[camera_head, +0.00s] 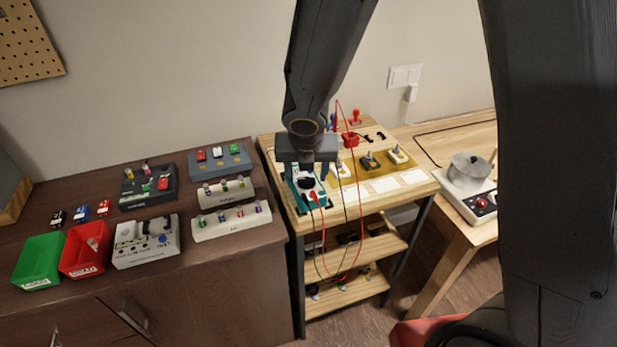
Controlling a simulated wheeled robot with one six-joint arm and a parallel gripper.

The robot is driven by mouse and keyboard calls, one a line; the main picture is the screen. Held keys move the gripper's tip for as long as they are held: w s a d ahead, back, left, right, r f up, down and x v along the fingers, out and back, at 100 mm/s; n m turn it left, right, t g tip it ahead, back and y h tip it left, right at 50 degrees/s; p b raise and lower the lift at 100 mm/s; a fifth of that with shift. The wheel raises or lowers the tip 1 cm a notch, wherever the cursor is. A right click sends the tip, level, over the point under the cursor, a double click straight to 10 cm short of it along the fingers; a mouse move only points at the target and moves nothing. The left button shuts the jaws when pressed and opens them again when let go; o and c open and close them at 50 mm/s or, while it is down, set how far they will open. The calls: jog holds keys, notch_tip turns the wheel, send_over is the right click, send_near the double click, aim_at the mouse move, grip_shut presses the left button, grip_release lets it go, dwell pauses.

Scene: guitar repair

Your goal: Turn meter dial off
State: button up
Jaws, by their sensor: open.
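A teal multimeter (316,201) lies near the left front of the wooden cart's top. Its dark round dial (306,183) shows just below my gripper. A red and a black lead run from the meter and hang over the cart's front edge. My gripper (307,180) points down over the meter, with its fingers apart on either side of the dial. I cannot tell whether the fingers touch the dial. The meter's upper part is hidden behind my gripper, and the dial's setting is too small to read.
The cart top (385,205) also carries dark and cream switches on a tan board (376,162) and red tools at the back. A dark cabinet (190,285) at left holds a green bin (40,262), a red bin (85,250) and parts racks. A pot (468,170) stands at right.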

jog(key=shift+w+f, duration=0.1)
jog(key=shift+f, duration=0.2)
jog(key=c, duration=0.9)
jog(key=shift+d, duration=0.15)
jog(key=shift+c, duration=0.7)
jog(key=shift+a, duration=0.25)
